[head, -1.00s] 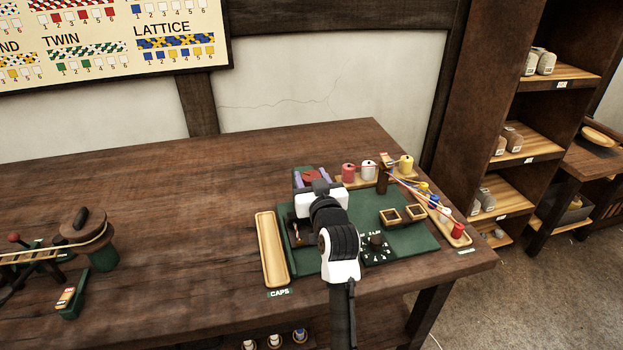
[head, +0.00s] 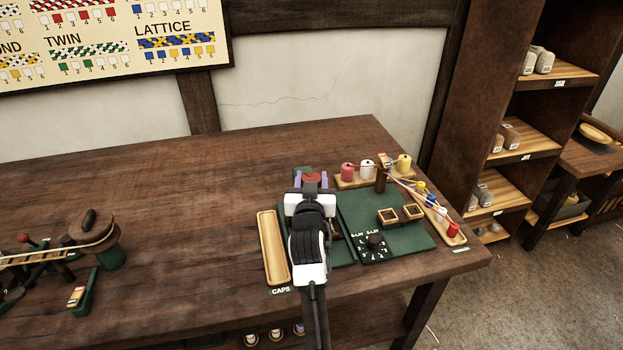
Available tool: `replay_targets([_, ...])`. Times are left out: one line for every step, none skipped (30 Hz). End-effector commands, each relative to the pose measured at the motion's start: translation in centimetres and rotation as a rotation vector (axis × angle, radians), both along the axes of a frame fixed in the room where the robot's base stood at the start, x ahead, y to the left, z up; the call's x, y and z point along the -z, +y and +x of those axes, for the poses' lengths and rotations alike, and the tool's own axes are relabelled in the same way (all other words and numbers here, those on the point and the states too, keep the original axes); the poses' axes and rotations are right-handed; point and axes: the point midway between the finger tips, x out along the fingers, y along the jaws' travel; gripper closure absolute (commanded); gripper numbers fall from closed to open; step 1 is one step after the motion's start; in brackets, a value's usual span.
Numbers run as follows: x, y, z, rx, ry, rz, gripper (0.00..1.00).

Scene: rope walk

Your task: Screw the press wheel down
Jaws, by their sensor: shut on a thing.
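The press wheel (head: 312,177) is a red disc between two purple posts (head: 326,180) at the back of the green board, right of the bench's middle. My gripper (head: 311,186) points away from the camera at the wheel and is shut on it. My white and black wrist hides the fingertips, the near side of the wheel and most of the press below it.
An empty wooden caps tray (head: 272,248) lies left of my arm. Threads run from a post (head: 381,175) to spools at right. The bench's left middle is clear.

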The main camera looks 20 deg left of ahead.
Motion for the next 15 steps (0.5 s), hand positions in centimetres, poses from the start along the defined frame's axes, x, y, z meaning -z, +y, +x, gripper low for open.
replay_targets([0.09,-0.03,0.01,0.001,0.002,-0.001,0.78])
replay_targets([0.09,-0.03,0.01,0.001,0.002,-0.001,0.78])
replay_targets([0.09,-0.03,0.01,0.0,0.002,-0.001,0.78])
replay_targets([0.09,-0.03,0.01,0.0,0.002,-0.001,0.78])
replay_targets([0.08,-0.03,0.01,0.0,0.002,-0.001,0.78])
replay_targets([0.09,-0.03,0.01,0.0,0.002,-0.001,0.54])
replay_targets([0.08,-0.03,0.01,0.0,0.002,-0.001,0.5])
replay_targets([0.08,-0.03,0.01,0.0,0.002,-0.001,0.46])
replay_targets([0.08,-0.03,0.01,0.0,0.002,-0.001,0.41])
replay_targets([0.07,-0.03,0.01,0.0,0.001,0.0,0.37])
replay_targets([0.07,-0.02,0.01,0.0,0.001,0.0,0.34])
replay_targets([0.06,-0.02,0.01,0.0,0.001,0.0,0.34])
replay_targets([0.05,-0.02,0.01,0.0,0.001,0.0,0.34])
replay_targets([0.05,-0.02,0.01,-0.001,0.001,0.0,0.34])
replay_targets([0.04,-0.02,0.01,-0.001,0.001,0.0,0.34])
